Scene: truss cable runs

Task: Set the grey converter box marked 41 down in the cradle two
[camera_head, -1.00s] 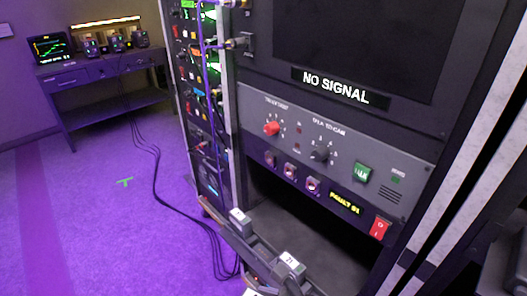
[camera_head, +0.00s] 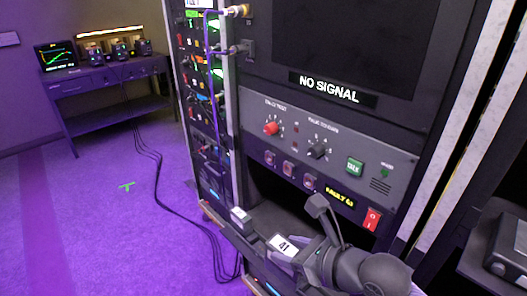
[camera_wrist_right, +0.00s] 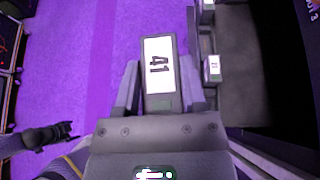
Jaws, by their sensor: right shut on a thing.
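The grey converter box marked 41 (camera_head: 283,246) has a white label on top. It also shows in the right wrist view (camera_wrist_right: 158,70), between the two fingers. My right gripper (camera_head: 302,252) is shut on it and holds it at the front of the rack, by a low ledge (camera_head: 222,226). In the wrist view, the box is left of the ledge and over purple floor, apart from the ledge's boxes. I cannot make out which place is cradle two. A dark gripper-like end, seemingly my left gripper (camera_wrist_right: 68,131), shows at left in the wrist view; its jaws are unclear.
A small white-labelled box (camera_head: 240,215) stands on the ledge; another labelled box (camera_wrist_right: 213,68) shows in the wrist view. The rack panel (camera_head: 330,150) with knobs and switches rises behind. Black cables (camera_head: 178,205) lie on the floor. A bench (camera_head: 105,80) stands far left.

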